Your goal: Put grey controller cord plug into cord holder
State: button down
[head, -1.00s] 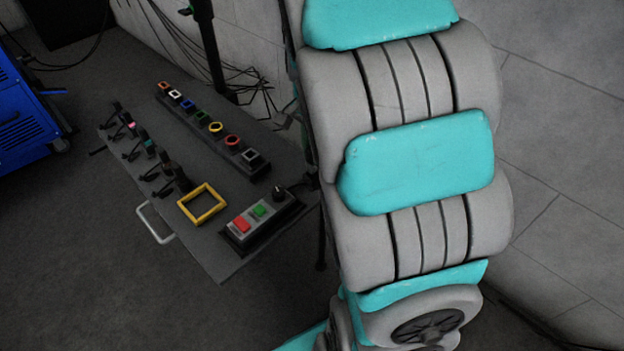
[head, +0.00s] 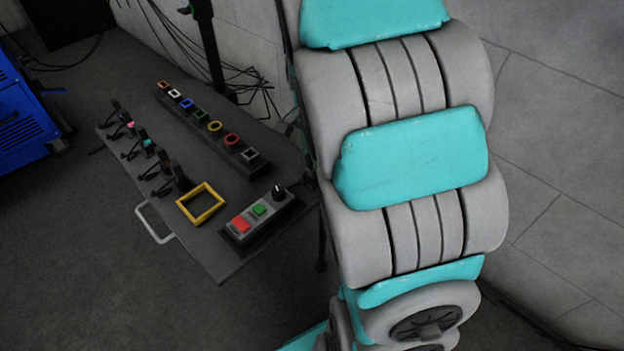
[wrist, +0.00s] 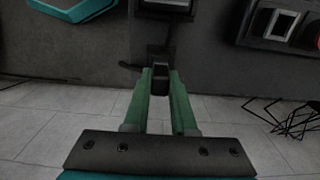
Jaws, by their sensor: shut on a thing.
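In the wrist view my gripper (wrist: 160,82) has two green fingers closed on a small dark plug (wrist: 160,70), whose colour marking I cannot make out. In the head view my gripper is hidden behind my own large grey and teal arm. On the dark table (head: 232,262) stands a strip (head: 215,127) of holders with coloured rings. A grey-white ringed holder (head: 250,155) is at its near end. Which one is the cord holder I cannot tell for certain. In the wrist view a white-ringed socket (wrist: 281,26) shows at upper right, apart from the gripper.
Several black plugs or clips (head: 146,146) stand along the table's left side. A yellow square frame (head: 201,204) and a button box (head: 262,214) with red and green buttons are near the front. A blue cabinet (head: 22,120) stands at left. Loose black cables (head: 235,85) hang by the wall.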

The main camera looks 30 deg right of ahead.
jog(key=shift+f, duration=0.4)
jog(key=c, duration=0.7)
grip_release()
jog(key=shift+r, duration=0.1)
jog(key=shift+o, duration=0.2)
notch_tip(320, 180, up, 8)
jog(key=shift+f+b, duration=0.1)
jog(key=shift+b, duration=0.25)
jog(key=shift+s, duration=0.1)
jog(key=s+a+f+n, duration=0.1)
jog(key=s+a+n, duration=0.2)
jog(key=s, duration=0.5)
jog(key=s+a+f+n+g, duration=0.1)
jog(key=s+a+n, duration=0.3)
jog(key=s+n, duration=0.2)
jog(key=s+a+f+n, duration=0.2)
jog(key=s+a+n, duration=0.2)
jog(key=s, duration=0.6)
jog(key=shift+s+n+g, duration=0.4)
jog(key=shift+n, duration=0.3)
